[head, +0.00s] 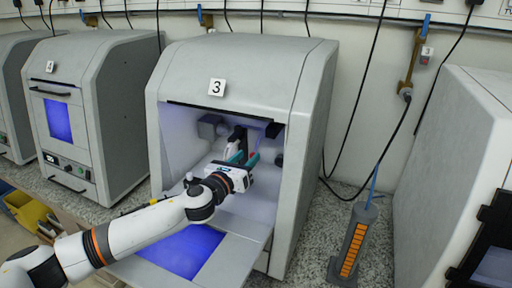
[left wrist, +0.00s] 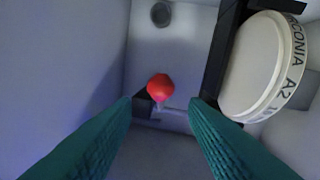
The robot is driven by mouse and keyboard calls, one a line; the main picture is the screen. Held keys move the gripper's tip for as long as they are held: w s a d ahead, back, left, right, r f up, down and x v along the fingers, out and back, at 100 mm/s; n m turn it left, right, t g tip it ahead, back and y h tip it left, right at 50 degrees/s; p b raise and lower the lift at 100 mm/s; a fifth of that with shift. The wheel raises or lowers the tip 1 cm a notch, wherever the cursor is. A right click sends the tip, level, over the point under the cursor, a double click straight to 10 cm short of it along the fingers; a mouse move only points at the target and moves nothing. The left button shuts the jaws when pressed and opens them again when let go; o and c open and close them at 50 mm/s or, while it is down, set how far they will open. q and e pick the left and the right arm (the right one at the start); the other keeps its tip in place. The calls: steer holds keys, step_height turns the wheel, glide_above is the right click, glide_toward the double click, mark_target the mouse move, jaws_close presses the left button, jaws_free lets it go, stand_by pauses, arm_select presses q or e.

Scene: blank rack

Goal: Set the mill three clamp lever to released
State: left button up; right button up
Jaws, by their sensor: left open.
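Mill three (head: 240,65), a grey cabinet with a "3" label, stands in the middle of the head view with its front door (head: 235,250) folded down open. My left arm reaches in over the door. My left gripper (head: 245,157) is inside the chamber, its teal fingers open and empty. In the left wrist view, the clamp lever's red knob (left wrist: 160,87) shows just beyond and between the fingertips (left wrist: 160,102), with apparent space on both sides. A pale bar lies below the knob. Whether the fingers reach around the knob in depth I cannot tell. My right gripper is out of view.
A white disc marked "ZIRCONIA A2" (left wrist: 262,65) sits in a dark holder close right of the fingers. Chamber walls are close around. Mill four (head: 95,105) stands left, closed. A grey stand with orange slots (head: 353,245) and hanging cables are right of mill three.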

mark_target(255, 150)
arm_select(q)
steer(key=x, duration=0.5)
steer(key=shift+w, duration=0.15)
steer(key=shift+w+d, duration=0.15)
steer(key=shift+w, duration=0.2)
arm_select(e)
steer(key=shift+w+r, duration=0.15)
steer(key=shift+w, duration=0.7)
arm_select(q)
jaws_close()
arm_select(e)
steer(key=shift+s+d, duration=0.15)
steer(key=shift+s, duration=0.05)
